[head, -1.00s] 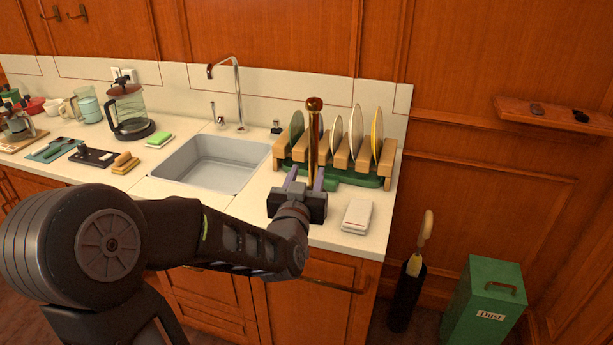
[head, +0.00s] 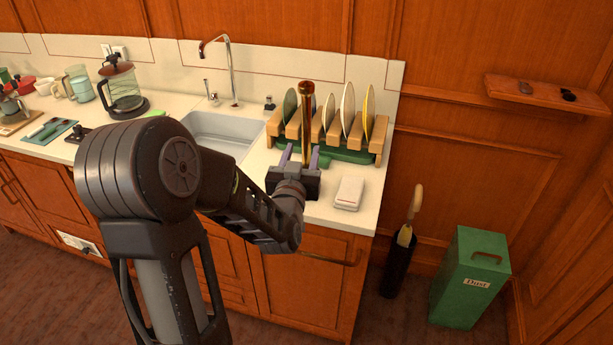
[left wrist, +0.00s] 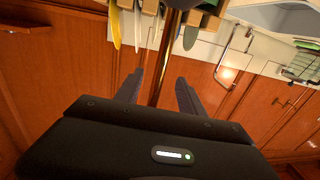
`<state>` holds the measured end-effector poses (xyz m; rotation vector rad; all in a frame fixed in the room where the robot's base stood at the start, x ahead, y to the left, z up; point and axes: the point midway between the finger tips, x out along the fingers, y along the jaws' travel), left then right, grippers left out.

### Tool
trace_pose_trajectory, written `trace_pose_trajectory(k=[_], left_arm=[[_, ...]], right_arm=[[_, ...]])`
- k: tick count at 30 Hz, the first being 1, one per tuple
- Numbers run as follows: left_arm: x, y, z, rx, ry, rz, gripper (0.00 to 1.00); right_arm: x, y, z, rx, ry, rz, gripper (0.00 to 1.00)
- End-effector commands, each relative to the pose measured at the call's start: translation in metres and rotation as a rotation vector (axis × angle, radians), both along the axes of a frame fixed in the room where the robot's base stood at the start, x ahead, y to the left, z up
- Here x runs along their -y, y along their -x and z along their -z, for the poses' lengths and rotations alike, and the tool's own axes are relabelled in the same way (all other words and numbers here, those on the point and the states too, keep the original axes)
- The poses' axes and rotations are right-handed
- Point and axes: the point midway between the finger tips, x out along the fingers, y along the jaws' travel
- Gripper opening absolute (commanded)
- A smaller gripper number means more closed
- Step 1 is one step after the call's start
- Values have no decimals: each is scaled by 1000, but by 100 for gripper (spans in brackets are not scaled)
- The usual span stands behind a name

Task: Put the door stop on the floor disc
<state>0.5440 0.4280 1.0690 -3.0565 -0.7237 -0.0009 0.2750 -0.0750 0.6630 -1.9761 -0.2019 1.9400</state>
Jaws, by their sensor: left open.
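A tall brass post with a dark reddish cap (head: 306,112) stands upright at the counter's right part, in front of the plate rack. It may be the door stop; I cannot tell for sure. My left gripper (head: 300,156) is open, with its purple-grey fingers on either side of the post's lower part. In the left wrist view the post (left wrist: 163,60) runs between the two open fingers (left wrist: 160,80), with its top cut off by the frame edge. Contact with the fingers cannot be made out. I see no floor disc. My right gripper is not in view.
A wooden rack with plates (head: 382,150) stands close behind the post. A white block (head: 349,193) lies to the right of the gripper. The sink (head: 222,133) is to the left. A dark umbrella stand (head: 396,270) and a green bin (head: 468,282) stand on the floor at right.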

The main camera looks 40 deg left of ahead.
Motion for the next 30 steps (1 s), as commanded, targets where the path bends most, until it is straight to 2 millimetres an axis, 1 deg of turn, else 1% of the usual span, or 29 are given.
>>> trace_pose_trajectory(k=[2,9,20,23,27,30], left_arm=[[-1,-2,0,-1,0,0,47],[-11,-22,0,-2,-1,0,47],[-13,-25,0,-1,0,0,47],[-17,-32,-1,-3,-2,-1,47],[-26,-49,-1,-4,-2,-1,47],[-32,-61,0,-3,-2,-1,47]], right_arm=[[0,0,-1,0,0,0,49],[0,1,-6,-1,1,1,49],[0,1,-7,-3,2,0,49],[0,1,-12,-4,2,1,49],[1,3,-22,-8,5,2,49],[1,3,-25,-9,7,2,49]])
